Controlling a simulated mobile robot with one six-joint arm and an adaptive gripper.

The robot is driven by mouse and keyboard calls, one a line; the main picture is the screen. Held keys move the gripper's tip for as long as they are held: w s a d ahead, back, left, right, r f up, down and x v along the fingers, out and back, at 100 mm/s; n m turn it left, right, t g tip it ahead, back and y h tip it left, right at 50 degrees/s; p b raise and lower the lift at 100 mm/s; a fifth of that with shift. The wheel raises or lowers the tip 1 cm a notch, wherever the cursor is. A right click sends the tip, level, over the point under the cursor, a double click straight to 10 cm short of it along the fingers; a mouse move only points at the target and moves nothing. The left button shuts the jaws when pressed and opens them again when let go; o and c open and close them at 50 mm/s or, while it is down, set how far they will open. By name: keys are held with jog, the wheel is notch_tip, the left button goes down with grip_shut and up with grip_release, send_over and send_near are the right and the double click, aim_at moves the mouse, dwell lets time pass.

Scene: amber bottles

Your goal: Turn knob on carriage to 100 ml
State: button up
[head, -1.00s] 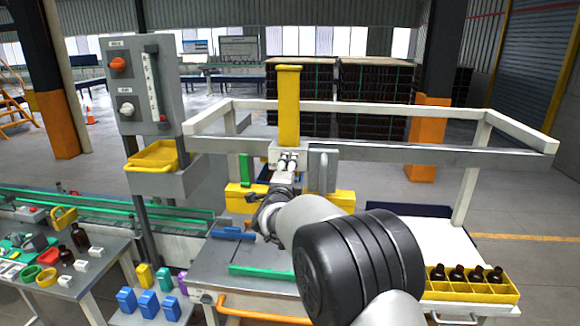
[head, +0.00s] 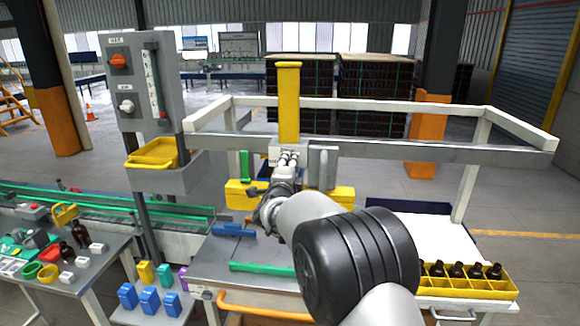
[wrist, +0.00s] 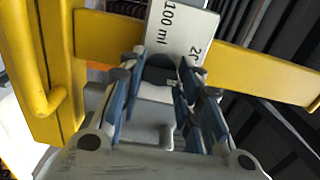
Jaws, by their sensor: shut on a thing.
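In the wrist view my gripper (wrist: 158,78) has its blue-padded fingers closed around a dark knob (wrist: 161,66). The knob sits against a white scale plate (wrist: 180,30), which reads "100 ml" above the knob and a cut-off label starting with "2" to its right. The fingers hide much of the knob and I cannot make out a pointer. In the head view my gripper (head: 287,162) is at the carriage (head: 275,148), below the yellow upright (head: 289,100) on the white frame. My own arm covers part of that area.
A yellow bar (wrist: 250,70) crosses behind the plate in the wrist view, close to my fingers. In the head view a yellow crate (head: 500,293) with brown bottles stands at right. A control panel (head: 127,85) and a cluttered table (head: 95,265) are at left.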

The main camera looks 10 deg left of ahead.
jog(key=shift+c, duration=0.9)
jog(key=n+p, duration=0.3)
jog(key=n, duration=1.4)
jog(key=shift+n, duration=0.4)
jog(key=shift+p, duration=0.3)
jog(key=o, duration=1.1)
